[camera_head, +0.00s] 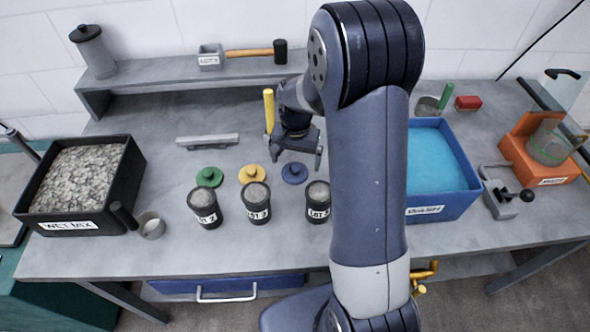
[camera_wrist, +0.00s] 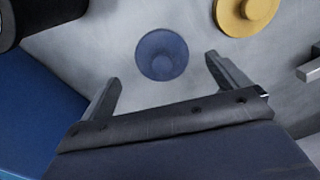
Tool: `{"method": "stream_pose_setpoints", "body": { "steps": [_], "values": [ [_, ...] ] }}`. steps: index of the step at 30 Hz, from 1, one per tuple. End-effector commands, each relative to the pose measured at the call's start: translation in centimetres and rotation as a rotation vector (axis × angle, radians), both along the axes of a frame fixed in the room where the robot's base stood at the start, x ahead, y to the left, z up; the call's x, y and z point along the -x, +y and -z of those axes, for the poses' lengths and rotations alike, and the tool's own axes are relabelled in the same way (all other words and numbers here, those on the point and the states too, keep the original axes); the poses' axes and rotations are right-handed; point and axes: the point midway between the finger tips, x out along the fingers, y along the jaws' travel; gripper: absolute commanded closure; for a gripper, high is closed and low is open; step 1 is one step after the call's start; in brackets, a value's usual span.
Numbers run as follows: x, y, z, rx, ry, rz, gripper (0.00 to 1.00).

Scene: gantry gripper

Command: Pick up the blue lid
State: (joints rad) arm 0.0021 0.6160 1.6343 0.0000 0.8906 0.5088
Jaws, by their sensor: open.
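The blue lid (camera_head: 294,173) is a small round disc with a knob, lying on the grey bench to the right of the yellow lid (camera_head: 252,174) and green lid (camera_head: 209,177). In the wrist view the blue lid (camera_wrist: 162,55) lies ahead of the fingertips, roughly centred between them and apart from both. My gripper (camera_head: 297,158) is open and empty above the bench, just behind the blue lid in the head view. Its two fingers also show in the wrist view (camera_wrist: 162,75). The yellow lid (camera_wrist: 246,12) is at the upper right there.
Black cups of grey material (camera_head: 318,203) stand in front of the lids. A blue water bin (camera_head: 440,208) is right of my arm, and a black WET MIX bin (camera_head: 118,190) is at left. A metal bar (camera_head: 207,140) lies behind the lids. A yellow upright (camera_head: 268,108) stands beside my gripper.

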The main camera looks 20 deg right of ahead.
Motion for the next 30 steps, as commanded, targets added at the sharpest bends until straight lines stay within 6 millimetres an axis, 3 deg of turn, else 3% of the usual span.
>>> {"method": "stream_pose_setpoints", "body": {
  "steps": [9, 18, 30],
  "values": [
    [-0.2, 0.2, 3.5, 0.0, 0.002, -0.001, 0.05],
    [-0.2, 0.2, 3.9, 0.0, 0.001, -0.001, 0.05],
    [-0.2, 0.2, 3.9, 0.0, 0.001, -0.001, 0.38]
  ]
}}
